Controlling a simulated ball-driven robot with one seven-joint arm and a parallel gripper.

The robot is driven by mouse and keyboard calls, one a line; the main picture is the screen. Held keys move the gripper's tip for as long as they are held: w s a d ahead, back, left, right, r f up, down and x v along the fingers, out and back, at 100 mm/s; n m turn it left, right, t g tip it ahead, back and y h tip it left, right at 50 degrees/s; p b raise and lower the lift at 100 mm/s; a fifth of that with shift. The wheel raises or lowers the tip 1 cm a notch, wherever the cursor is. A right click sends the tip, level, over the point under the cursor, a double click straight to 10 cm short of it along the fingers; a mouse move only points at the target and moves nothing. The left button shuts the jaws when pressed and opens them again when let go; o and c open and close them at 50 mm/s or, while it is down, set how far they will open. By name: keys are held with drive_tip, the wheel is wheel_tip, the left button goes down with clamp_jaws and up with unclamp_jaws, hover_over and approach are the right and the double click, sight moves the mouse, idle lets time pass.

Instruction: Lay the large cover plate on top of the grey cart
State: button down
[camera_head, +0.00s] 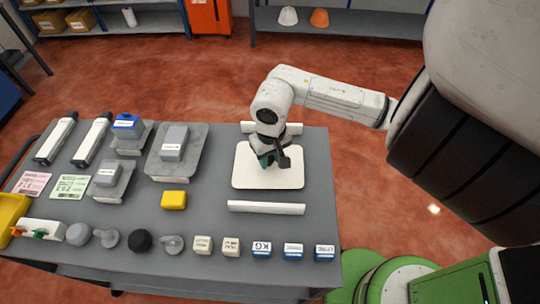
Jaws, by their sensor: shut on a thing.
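The grey cart (120,215) fills the lower left and middle of the view, its top crowded with parts. A white square plate with rounded corners, which looks like the large cover plate (268,180), is over the right part of the cart top. My gripper (270,160) reaches down from above to the upper middle of the plate and is shut on it. The fingertips and the grip point are mostly hidden by the gripper body. The plate looks level; I cannot tell if it rests on the cart or hangs just above.
White bars lie before (266,207) and behind (292,128) the plate. Left of it are a yellow block (174,200) and grey plates with boxes (177,160). Small labelled blocks (262,250) line the front edge. Shelves (350,24) stand behind, across open red floor.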

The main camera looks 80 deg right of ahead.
sight(271, 163)
drive_tip(key=shift+f+b, duration=0.2)
drive_tip(key=shift+b, duration=0.1)
drive_tip(key=c, duration=0.8)
unclamp_jaws()
drive_tip(key=shift+r, duration=0.1)
drive_tip(key=shift+r, duration=0.1)
drive_tip(key=shift+r+p, duration=0.15)
drive_tip(key=shift+p, duration=0.3)
drive_tip(key=shift+r+b, duration=0.3)
drive_tip(key=shift+r, duration=0.1)
drive_tip(key=r, duration=0.3)
drive_tip(key=r+b, duration=0.1)
drive_tip(key=r, duration=0.7)
drive_tip(key=shift+s+a+b, duration=0.2)
drive_tip(key=shift+a+b, duration=0.1)
drive_tip(key=shift+a, duration=0.05)
